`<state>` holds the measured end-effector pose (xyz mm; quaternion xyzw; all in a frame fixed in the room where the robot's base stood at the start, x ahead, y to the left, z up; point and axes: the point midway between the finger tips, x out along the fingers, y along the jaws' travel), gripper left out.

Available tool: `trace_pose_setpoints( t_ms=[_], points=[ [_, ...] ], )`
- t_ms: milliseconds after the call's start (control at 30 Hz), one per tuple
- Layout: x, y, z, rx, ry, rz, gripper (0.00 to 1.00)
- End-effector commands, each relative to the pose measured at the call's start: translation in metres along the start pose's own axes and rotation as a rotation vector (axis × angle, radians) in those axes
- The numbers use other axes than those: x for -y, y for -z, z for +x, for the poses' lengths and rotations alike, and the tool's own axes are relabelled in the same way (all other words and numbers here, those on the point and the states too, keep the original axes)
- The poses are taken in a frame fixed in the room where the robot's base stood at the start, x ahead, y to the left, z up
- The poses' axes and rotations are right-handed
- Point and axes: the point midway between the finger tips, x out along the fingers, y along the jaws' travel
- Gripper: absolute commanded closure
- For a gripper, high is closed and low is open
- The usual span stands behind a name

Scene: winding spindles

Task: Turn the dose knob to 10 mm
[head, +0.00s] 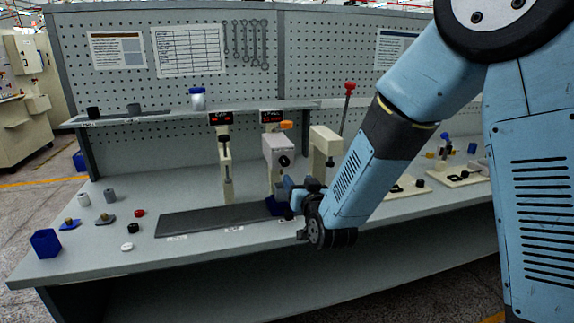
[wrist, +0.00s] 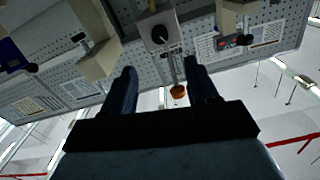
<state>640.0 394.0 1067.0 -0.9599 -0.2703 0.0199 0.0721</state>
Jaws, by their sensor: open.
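The dose knob (head: 284,160) is a small round black knob on the front of the pale machine (head: 276,146) in the middle of the bench. In the wrist view, the black knob (wrist: 159,34) sits on a light plate with a pale pointer line, and the picture is turned over. My gripper (head: 288,190) is near the machine's front, below the knob in the head view. Its two dark fingers (wrist: 160,72) are spread apart with nothing between them. The knob appears beyond the fingertips, apart from them. The scale and the red display (head: 271,116) are too small to read.
An orange part (head: 286,125) sticks out at the machine's top. A second pale press (head: 226,165) stands left and a beige stand (head: 325,150) right, with a red-topped lever (head: 349,88). A dark mat (head: 190,221) lies in front. Small parts lie at the left.

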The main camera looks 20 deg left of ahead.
Motion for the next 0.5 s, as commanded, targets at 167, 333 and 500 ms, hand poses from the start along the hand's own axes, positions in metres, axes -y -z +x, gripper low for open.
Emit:
trace_pose_setpoints(
  t_ms=[167,333,500],
  points=[
    [0.0,0.0,0.025,-0.001,0.0,0.0,0.41],
    [0.0,0.0,0.055,0.0,0.0,0.0,0.41],
    [-0.001,0.0,0.085,0.0,-0.001,0.0,0.41]
  ],
)
